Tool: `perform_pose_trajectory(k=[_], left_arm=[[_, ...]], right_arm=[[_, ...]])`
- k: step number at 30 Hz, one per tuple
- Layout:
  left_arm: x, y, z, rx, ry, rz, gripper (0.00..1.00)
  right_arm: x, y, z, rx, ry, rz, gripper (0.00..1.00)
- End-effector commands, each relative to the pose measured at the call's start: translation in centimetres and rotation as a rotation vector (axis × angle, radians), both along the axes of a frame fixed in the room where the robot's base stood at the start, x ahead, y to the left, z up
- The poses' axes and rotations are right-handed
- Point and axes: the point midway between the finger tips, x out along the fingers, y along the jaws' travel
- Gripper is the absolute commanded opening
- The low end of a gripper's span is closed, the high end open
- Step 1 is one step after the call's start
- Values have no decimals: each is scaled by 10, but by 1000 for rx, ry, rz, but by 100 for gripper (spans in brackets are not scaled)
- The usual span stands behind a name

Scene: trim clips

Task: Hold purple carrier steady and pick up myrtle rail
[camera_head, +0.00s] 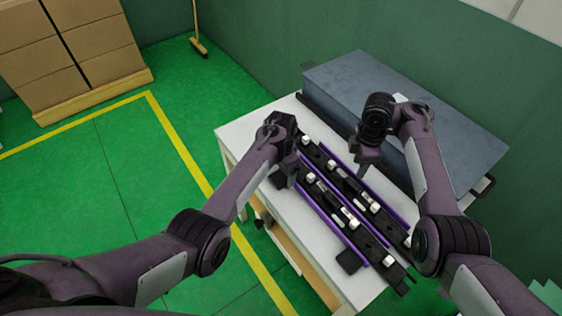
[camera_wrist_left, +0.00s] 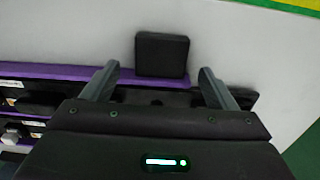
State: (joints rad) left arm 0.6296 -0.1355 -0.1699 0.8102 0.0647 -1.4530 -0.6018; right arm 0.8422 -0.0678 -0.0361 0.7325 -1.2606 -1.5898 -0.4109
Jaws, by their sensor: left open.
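The purple carrier (camera_head: 322,214) lies on the white table, with long purple edges along dark rail-like strips (camera_head: 376,247) bearing small white and metallic parts. It also shows in the left wrist view (camera_wrist_left: 62,72). I cannot tell by colour which strip is the myrtle rail. My left gripper (camera_head: 287,168) is at the carrier's far left end; in the left wrist view its fingers (camera_wrist_left: 158,82) are apart over the carrier's edge, with a black block (camera_wrist_left: 162,54) beyond and between them. No grip on it shows. My right gripper (camera_head: 365,160) hangs above the carrier's right side; its jaw opening is unclear.
The white table (camera_head: 236,138) has bare surface at its left and front. A large blue-grey box (camera_head: 430,115) stands along its back right. Another black block (camera_head: 350,261) sits at the carrier's near left edge. Stacked cartons (camera_head: 75,45) and a broom (camera_head: 198,42) are far off.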

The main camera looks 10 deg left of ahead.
Motion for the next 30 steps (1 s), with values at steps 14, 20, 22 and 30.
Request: perform_pose_trajectory(k=[14,20,22,30], left_arm=[[1,0,-26,0,-1,2,80],[0,0,-26,0,-1,2,67],[0,0,-26,0,-1,2,58],[0,1,-26,0,-1,2,26]], right_arm=[[0,0,0,0,0,0,36],[0,0,0,0,0,0,36],[0,0,0,0,0,0,36],[0,0,0,0,0,0,36]])
